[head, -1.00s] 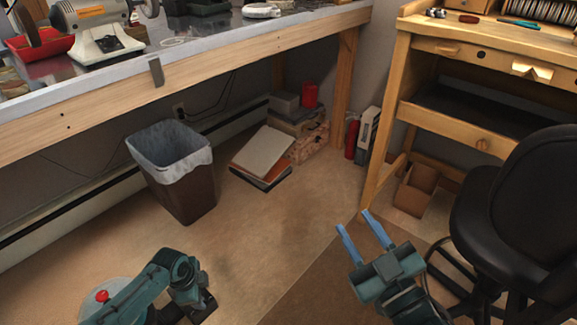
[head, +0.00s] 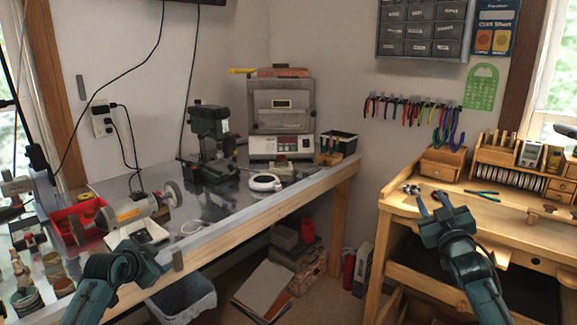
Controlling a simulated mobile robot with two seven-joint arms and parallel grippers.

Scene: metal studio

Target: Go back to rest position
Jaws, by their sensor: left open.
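My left gripper (head: 150,270) is at the lower left in the head view, in front of the metal-topped workbench (head: 225,215). Its fingers are not clearly seen, and I see nothing held in it. My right gripper (head: 430,201) is raised at the right, in front of the wooden jeweller's bench (head: 500,216). Its two blue fingers point up and away and stand apart, with nothing between them.
A bench grinder (head: 132,209), a drill press (head: 209,140) and a small kiln (head: 281,115) stand on the left workbench. A lined waste bin (head: 185,300) is beneath it. Pliers (head: 410,108) hang on the wall. Bare floor shows little between the benches.

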